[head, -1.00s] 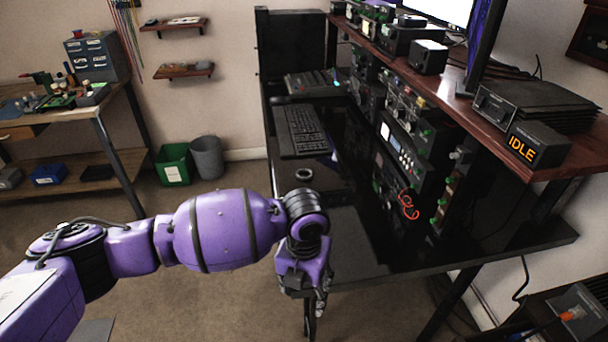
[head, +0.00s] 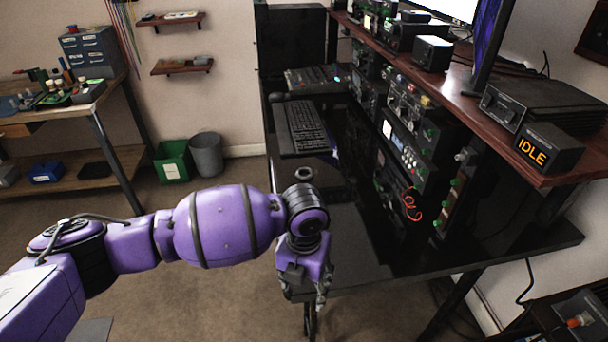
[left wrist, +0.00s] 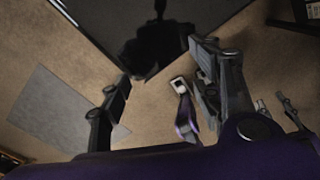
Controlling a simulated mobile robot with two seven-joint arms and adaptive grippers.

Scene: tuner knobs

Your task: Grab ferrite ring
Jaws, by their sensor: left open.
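A small dark ring (head: 304,173), which looks like the ferrite ring, lies on the black desk (head: 352,240) just in front of the keyboard. My left gripper (head: 320,292) is at the near left edge of the desk, pointing down, nearer to me than the ring and apart from it. In the left wrist view its two fingers (left wrist: 160,85) are spread with nothing between them. The ring cannot be made out in the left wrist view. My right gripper does not show clearly in any view.
A keyboard (head: 305,127) lies behind the ring. Rack equipment with a red cable (head: 411,204) stands to its right, under a wooden shelf (head: 460,103) with a box reading IDLE (head: 545,148). The desk's near part is bare. Bins (head: 174,162) stand on the floor at left.

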